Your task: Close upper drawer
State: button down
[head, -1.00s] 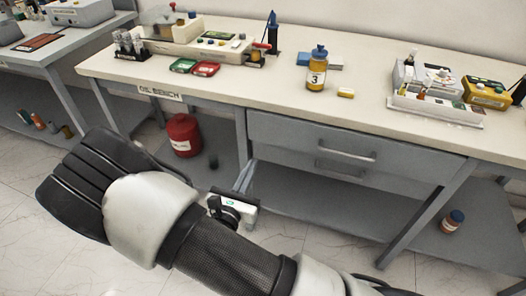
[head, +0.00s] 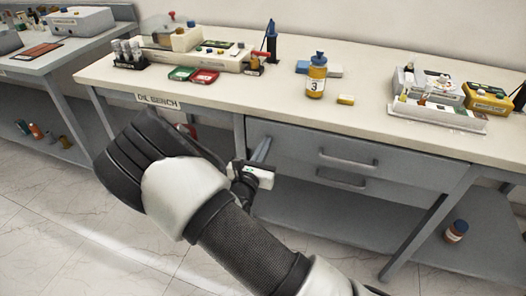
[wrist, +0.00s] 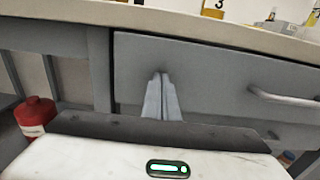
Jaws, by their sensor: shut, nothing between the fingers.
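The upper drawer (head: 301,144) is a grey front with a silver bar handle (head: 348,160) under the bench top. Its front looks close to flush with the bench frame; I cannot tell if a small gap is left. In the wrist view the upper drawer (wrist: 205,75) fills the middle, with its handle (wrist: 283,98) at the right. My gripper (head: 263,147) is shut and empty, in front of the drawer's left part, left of the handle. In the wrist view its fingertips (wrist: 161,76) point at the drawer front; I cannot tell whether they touch it.
A lower drawer (head: 289,170) sits beneath. The oil bench top (head: 240,88) carries a yellow bottle (head: 316,78), a white tray (head: 437,115) and small devices. A red container (wrist: 36,116) stands under the bench at left. A bench leg (head: 428,222) stands at the right.

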aim_at(270, 135)
jog(key=x, duration=0.4)
jog(key=shift+w+d, duration=0.1)
jog(key=shift+w, duration=0.15)
jog(key=shift+r, duration=0.2)
jog(key=shift+w, duration=0.1)
jog(key=shift+r, duration=0.1)
